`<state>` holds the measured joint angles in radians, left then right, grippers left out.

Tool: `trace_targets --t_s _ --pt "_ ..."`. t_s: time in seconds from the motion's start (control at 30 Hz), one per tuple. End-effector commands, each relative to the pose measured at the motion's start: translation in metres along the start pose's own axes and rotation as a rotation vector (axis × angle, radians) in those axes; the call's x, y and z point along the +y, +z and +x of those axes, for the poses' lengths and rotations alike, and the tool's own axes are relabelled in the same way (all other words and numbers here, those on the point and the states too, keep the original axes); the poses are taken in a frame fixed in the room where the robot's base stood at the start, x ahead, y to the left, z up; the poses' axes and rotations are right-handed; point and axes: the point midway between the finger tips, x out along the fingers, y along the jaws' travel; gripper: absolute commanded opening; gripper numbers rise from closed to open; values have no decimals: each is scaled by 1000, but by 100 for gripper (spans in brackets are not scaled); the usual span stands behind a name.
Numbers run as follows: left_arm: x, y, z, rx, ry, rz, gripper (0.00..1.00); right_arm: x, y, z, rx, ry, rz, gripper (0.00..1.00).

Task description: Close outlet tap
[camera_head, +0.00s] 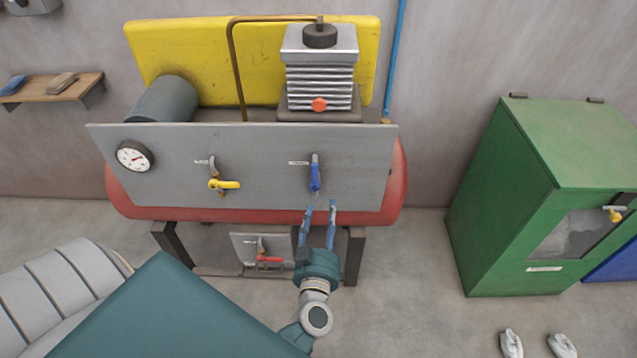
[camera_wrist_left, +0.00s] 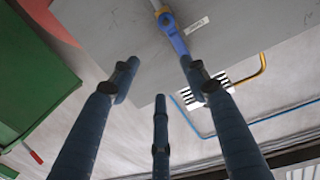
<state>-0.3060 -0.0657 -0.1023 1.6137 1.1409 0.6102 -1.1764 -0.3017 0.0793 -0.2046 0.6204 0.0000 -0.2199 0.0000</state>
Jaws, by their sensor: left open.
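The blue-handled tap (camera_head: 315,177) is on the grey panel (camera_head: 265,150), its handle pointing down. In the left wrist view the blue handle (camera_wrist_left: 176,38) lies beyond the fingertips, beside a small white label. A yellow-handled tap (camera_head: 225,184) to its left has its handle level. A red-handled tap (camera_head: 268,259) sits on a small lower panel, its handle also about level. The labels are too small to read, so I cannot tell which tap is the outlet. My left gripper (camera_head: 319,208) is open and empty just below the blue handle. My right gripper is not in view.
A red tank (camera_head: 397,185) lies behind the panel, with a gauge (camera_head: 134,156) at the panel's left. A finned compressor head (camera_head: 320,75) stands above. A green cabinet (camera_head: 505,205) stands at the right. The floor between tank and cabinet is clear.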

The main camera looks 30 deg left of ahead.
Motion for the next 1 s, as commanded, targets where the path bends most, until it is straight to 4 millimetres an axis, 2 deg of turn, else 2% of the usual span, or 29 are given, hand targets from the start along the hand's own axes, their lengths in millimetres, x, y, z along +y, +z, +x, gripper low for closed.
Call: trace_targets --t_s 0.1,0.2,0.5,0.7,1.0 --pt "-17 -19 6 23 -71 -22 46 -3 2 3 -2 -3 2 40" --pt "-21 -24 14 27 -85 -23 46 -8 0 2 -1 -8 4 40" --pt "-25 -26 70 28 -82 -21 46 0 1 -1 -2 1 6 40" --pt "-27 -25 99 26 -80 -22 46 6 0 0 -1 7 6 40" --pt "-28 -25 112 24 -80 -23 46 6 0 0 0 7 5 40"
